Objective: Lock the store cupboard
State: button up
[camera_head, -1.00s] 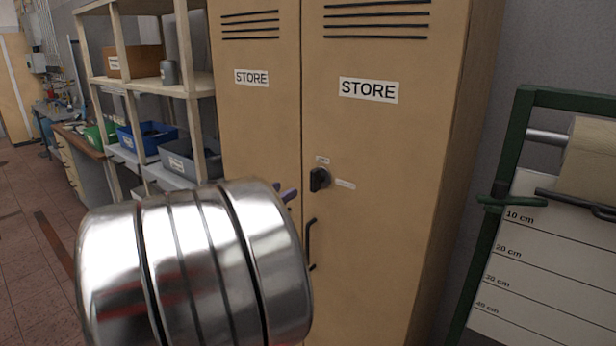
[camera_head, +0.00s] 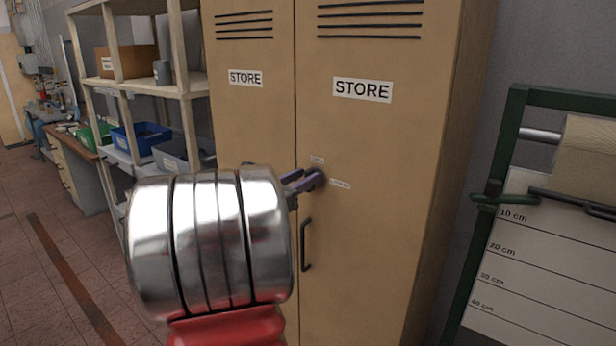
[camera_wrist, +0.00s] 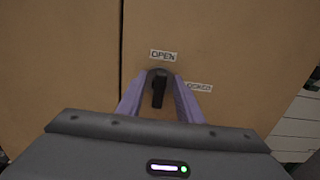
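The tan store cupboard (camera_head: 372,140) has two doors, both closed, each with a STORE label. Its black knob (camera_wrist: 158,92) is on the right door, with its grip bar upright in the wrist view. The OPEN label (camera_wrist: 163,56) is directly above the knob, and the LOCKED label (camera_wrist: 199,87) is to its right. My gripper (camera_wrist: 159,84) is open, with one purple finger on each side of the knob and a gap visible beside the bar. In the head view my gripper (camera_head: 307,182) mostly hides the knob.
A black door handle (camera_head: 306,245) is below the knob. A shelf rack (camera_head: 190,85) with bins stands left of the cupboard. A green-framed stand (camera_head: 490,210) with a paper roll and a centimetre chart stands to the right.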

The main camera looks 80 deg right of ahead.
jog(key=shift+x, duration=1.15)
jog(key=shift+c, duration=0.5)
grip_shut()
jog(key=shift+a, duration=0.15)
